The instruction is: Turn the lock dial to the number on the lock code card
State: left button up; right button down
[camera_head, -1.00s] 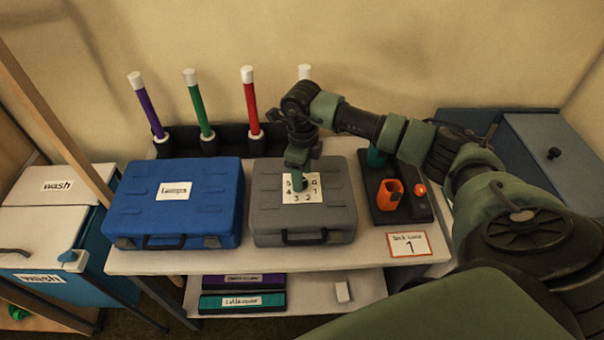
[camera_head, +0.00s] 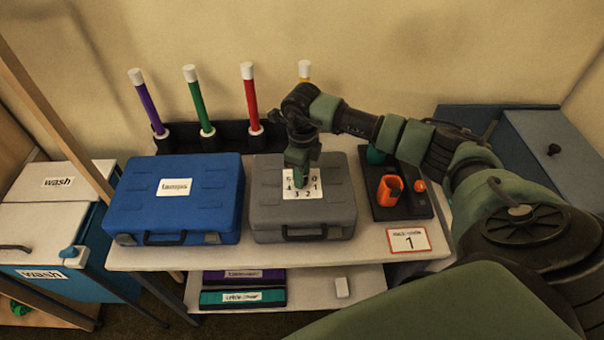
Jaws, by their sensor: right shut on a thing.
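The lock dial sits on the white number plate (camera_head: 303,194) on top of the grey case (camera_head: 272,218). Digits 0 to 5 show around the plate, with 1 at its right side. My right gripper (camera_head: 300,178) points down over the plate and is shut on the dial, which it mostly hides. I cannot tell which number the dial points at. The lock code card (camera_head: 408,239), white with a red border, lies at the table's front right and reads 1. My left gripper is not in view.
A blue case (camera_head: 130,205) stands left of the grey case. A dark rack (camera_head: 232,142) with several coloured wands runs along the back. A black tray (camera_head: 411,212) with an orange cup (camera_head: 389,190) lies to the right. A lower shelf (camera_head: 365,285) holds flat boxes.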

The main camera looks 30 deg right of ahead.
jog(key=m+b, duration=0.1)
jog(key=m, duration=0.2)
jog(key=shift+b, duration=0.35)
jog(key=m+b, duration=0.1)
jog(key=m, duration=0.4)
dwell(0.4)
jog(key=c, duration=1.1)
grip_release()
jog(key=shift+o, duration=0.2)
jog(key=shift+r+b, duration=0.15)
jog(key=shift+b, duration=0.2)
